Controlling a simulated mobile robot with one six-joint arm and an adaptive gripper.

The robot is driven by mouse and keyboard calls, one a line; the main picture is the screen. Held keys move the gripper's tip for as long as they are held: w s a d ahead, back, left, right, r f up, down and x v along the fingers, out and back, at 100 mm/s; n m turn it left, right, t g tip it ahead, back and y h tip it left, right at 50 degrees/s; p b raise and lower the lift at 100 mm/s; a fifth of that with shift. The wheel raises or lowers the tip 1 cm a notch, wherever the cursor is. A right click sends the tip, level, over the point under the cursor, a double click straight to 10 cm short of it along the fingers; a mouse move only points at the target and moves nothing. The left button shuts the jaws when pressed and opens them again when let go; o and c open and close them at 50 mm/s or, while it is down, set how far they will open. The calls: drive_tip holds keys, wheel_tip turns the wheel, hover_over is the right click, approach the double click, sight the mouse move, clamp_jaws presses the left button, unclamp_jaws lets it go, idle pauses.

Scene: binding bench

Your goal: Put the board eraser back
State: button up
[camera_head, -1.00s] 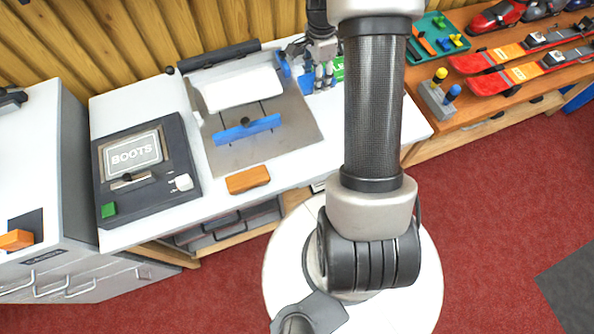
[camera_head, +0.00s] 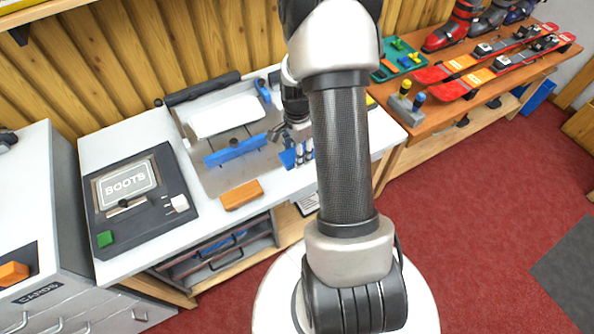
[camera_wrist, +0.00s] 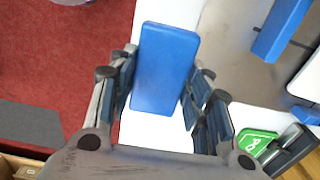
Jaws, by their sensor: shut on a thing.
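My gripper (camera_head: 298,150) is shut on a blue rectangular block (camera_wrist: 165,68), which looks like the board eraser. In the wrist view the block sits between the two fingers and sticks out past their tips. In the head view the blue block (camera_head: 291,158) shows beneath my gripper, over the right front part of the white bench (camera_head: 222,222). I cannot tell how high it is above the bench top. A dark panel with a framed BOOTS sign (camera_head: 126,185) lies on the left of the bench.
A grey plate (camera_head: 205,175) with a blue bar (camera_head: 235,151) lies mid-bench. An orange block (camera_head: 241,195) lies at the front edge. A green piece (camera_wrist: 257,142) shows in the wrist view. A wooden table with skis (camera_head: 480,75) stands right, a cabinet (camera_head: 20,200) left.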

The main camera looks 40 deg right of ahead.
sight(297, 175)
wheel_tip(297, 175, down, 9)
drive_tip(key=shift+r+b, duration=0.2)
drive_tip(key=shift+b, duration=0.75)
drive_tip(key=shift+f, duration=0.2)
drive_tip(key=o, duration=1.2)
drive_tip(key=shift+o, duration=0.2)
